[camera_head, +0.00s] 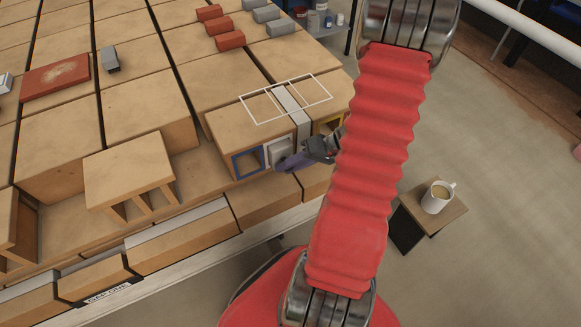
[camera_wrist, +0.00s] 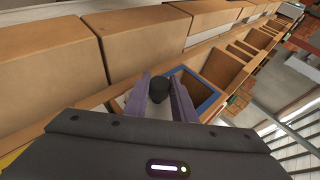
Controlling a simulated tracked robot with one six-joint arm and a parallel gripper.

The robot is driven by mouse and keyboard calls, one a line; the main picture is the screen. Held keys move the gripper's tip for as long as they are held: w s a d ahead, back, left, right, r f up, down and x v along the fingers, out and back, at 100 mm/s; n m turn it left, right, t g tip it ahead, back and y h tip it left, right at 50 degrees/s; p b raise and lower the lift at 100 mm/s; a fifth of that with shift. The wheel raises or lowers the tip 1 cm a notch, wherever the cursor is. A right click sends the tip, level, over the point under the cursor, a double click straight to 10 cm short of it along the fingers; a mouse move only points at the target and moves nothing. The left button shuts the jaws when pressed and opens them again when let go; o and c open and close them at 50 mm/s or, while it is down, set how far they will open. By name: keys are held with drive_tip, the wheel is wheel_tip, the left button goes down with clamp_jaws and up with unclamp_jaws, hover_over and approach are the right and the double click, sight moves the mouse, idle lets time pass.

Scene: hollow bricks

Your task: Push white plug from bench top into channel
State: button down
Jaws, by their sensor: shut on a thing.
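The white plug (camera_head: 280,154) shows as a pale square face with a grey middle, at the white-edged channel mouth in the bench's front side. How deep it sits I cannot tell. My gripper (camera_head: 284,163) is at this face, its purple fingers partly covering it. In the wrist view, my gripper (camera_wrist: 164,88) is closed around a dark round knob (camera_wrist: 159,86), which seems to belong to the plug. The plug's body is mostly hidden there by the fingers and gripper housing.
A blue-edged opening (camera_head: 248,162) lies left of the plug and a yellow-edged one (camera_head: 329,125) right. White outlines and a grey strip (camera_head: 292,103) mark the block top above. Red blocks (camera_head: 230,40) stand farther back. A mug (camera_head: 437,197) sits on a small stand at right.

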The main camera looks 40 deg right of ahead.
drive_tip(key=shift+w+d, duration=0.25)
drive_tip(key=shift+w, duration=0.5)
drive_tip(key=shift+w+d, duration=0.2)
drive_tip(key=shift+w, duration=0.55)
drive_tip(key=c, duration=1.4)
unclamp_jaws()
drive_tip(key=v, duration=1.3)
drive_tip(key=shift+s+d+r, duration=0.15)
drive_tip(key=shift+s+d, duration=0.05)
drive_tip(key=shift+s, duration=0.1)
